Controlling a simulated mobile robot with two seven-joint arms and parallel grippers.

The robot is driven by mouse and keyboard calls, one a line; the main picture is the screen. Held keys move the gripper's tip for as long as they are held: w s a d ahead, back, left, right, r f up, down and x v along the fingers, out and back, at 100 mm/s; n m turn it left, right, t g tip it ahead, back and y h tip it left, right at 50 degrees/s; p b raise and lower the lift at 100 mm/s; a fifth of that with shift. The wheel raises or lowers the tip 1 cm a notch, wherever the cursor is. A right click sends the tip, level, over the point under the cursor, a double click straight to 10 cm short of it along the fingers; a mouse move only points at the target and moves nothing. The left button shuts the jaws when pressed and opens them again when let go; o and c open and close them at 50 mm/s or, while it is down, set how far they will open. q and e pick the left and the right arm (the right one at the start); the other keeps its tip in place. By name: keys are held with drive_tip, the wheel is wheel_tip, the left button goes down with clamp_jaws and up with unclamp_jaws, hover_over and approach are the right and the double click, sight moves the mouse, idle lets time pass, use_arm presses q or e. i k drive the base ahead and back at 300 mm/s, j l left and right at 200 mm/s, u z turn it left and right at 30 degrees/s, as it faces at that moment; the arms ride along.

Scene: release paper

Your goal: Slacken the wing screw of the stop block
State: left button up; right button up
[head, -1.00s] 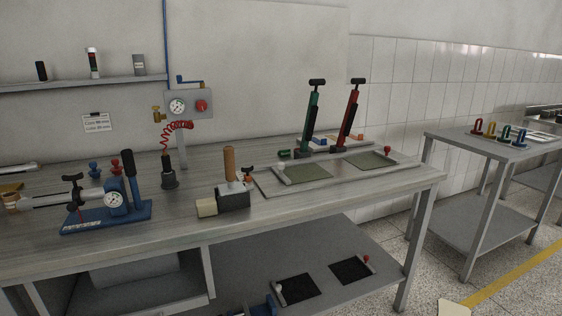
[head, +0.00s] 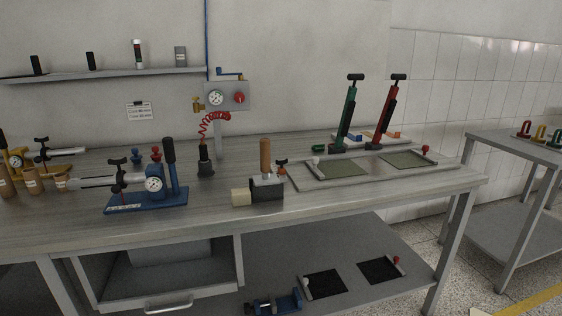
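A blue press-like fixture (head: 147,202) stands on the left part of the bench, with a round dial gauge (head: 154,184) and a dark lever (head: 169,152). A grey rod runs left from it, with a black wing-shaped screw (head: 119,177) standing upright on it. A dark block (head: 267,189) with an upright wooden handle (head: 265,155) and a pale end piece (head: 241,197) sits to the right, with a small black-topped orange knob (head: 282,163) behind it. I cannot tell for certain which is the stop block. Neither gripper is in view.
Two flat trays (head: 302,184) lie on the right of the bench (head: 390,204), with a green pump (head: 349,115) and a red pump (head: 388,112) behind. A gauge panel (head: 227,97) stands at the back. A drawer (head: 165,288) and lower shelf are below. A second table (head: 515,150) stands at right.

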sight(281, 163)
drive_tip(key=i+j, duration=0.45)
drive_tip(key=i+j+z, duration=0.75)
drive_tip(key=j, duration=0.2)
drive_tip(key=k, duration=0.1)
